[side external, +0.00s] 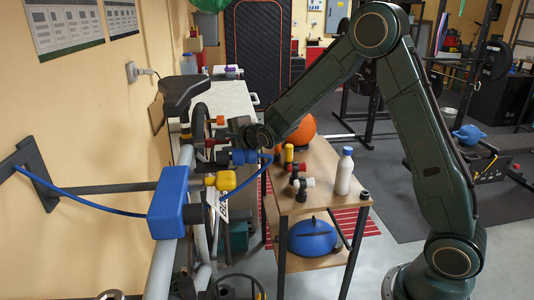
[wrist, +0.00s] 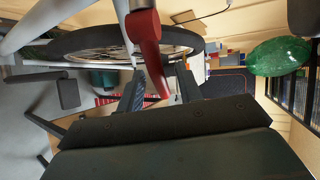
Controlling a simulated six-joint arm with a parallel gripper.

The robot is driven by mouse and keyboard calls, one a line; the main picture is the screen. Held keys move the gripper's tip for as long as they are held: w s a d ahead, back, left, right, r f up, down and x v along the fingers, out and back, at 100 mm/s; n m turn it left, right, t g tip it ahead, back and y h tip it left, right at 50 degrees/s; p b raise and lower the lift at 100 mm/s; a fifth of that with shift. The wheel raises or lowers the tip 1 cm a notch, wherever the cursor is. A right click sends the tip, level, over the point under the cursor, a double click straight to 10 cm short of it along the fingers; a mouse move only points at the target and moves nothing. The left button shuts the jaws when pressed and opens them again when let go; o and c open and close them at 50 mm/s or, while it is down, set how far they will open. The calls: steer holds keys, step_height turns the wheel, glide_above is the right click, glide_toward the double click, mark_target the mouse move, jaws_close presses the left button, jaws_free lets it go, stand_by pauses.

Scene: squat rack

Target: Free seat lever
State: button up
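The red seat lever (wrist: 147,38) hangs down from the bike frame in the wrist view. Its lower tip lies in the gap between the fingers of my gripper (wrist: 160,86). The fingers are apart, one on each side of the lever tip in the picture, and I see no clear contact. How deep the lever sits between them is hard to tell. In the side external view, my gripper (side external: 230,141) points left toward the bike, below and to the right of the black saddle (side external: 182,92). A small red part shows there, but the fingertips are partly hidden.
A wooden cart (side external: 317,166) to the right carries a white bottle (side external: 344,172) and an orange ball (side external: 302,130). A bike wheel (wrist: 120,42) lies close beyond the lever.

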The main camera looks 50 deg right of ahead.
steer(key=shift+v, duration=0.75)
step_height(320, 180, up, 7)
steer(key=shift+s+r, duration=0.2)
steer(key=shift+s, duration=0.1)
steer(key=shift+o, duration=0.2)
steer(key=s+d+f+n+y, duration=0.4)
steer(key=s+y, duration=0.3)
steer(key=s, duration=0.1)
steer(key=shift+d+f+t+y, duration=0.25)
steer(key=shift+f+t+y, duration=0.05)
steer(key=shift+f+y, duration=0.1)
steer(key=shift+w, duration=0.1)
steer(key=x, duration=1.3)
steer(key=shift+w+a, duration=0.2)
steer(key=shift+w, duration=0.05)
